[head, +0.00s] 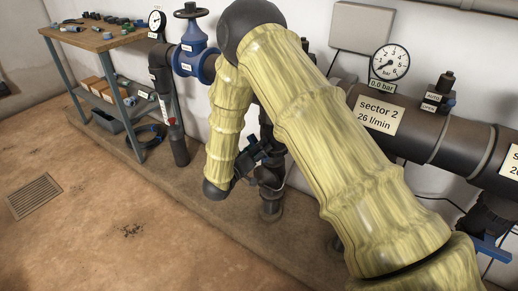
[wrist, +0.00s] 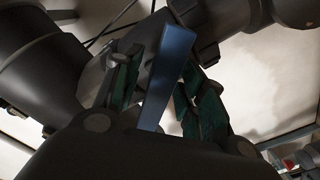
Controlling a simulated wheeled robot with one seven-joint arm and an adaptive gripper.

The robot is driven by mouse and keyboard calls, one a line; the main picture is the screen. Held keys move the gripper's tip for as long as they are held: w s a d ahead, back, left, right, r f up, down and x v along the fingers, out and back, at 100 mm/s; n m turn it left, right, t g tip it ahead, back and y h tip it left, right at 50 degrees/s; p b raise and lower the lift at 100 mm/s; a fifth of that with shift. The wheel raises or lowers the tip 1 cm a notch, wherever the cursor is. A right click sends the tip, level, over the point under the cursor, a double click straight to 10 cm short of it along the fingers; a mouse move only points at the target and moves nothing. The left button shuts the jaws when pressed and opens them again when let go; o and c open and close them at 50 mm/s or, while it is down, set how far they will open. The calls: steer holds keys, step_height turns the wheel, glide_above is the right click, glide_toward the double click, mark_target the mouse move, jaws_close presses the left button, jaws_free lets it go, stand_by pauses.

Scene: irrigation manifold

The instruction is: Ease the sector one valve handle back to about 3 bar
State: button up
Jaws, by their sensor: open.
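My gripper (wrist: 157,78) is open in the wrist view, with its green-padded fingers on either side of a blue valve handle (wrist: 168,75). The handle rises between the fingers, tilted; I cannot tell whether the pads touch it. In the head view my gripper (head: 256,160) is at the dark vertical pipework, and my yellow-sleeved arm hides the handle there and any sector one label. A round pressure gauge (head: 390,61) on the large pipe has a 0.0 bar display (head: 382,86) below it.
The large dark pipe (head: 450,145) carries a sector 2 label (head: 380,113) reading 26 l/min. Another blue handle (head: 488,248) is at the lower right. A blue gate valve (head: 193,58) and a second gauge (head: 157,20) stand left. A workbench (head: 95,42) is far left; the floor before it is mostly clear.

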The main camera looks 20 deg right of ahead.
jaws_close()
steer(key=shift+r+p, duration=0.15)
steer(key=shift+p, duration=0.35)
steer(key=shift+p, duration=0.35)
steer(key=shift+f, duration=0.2)
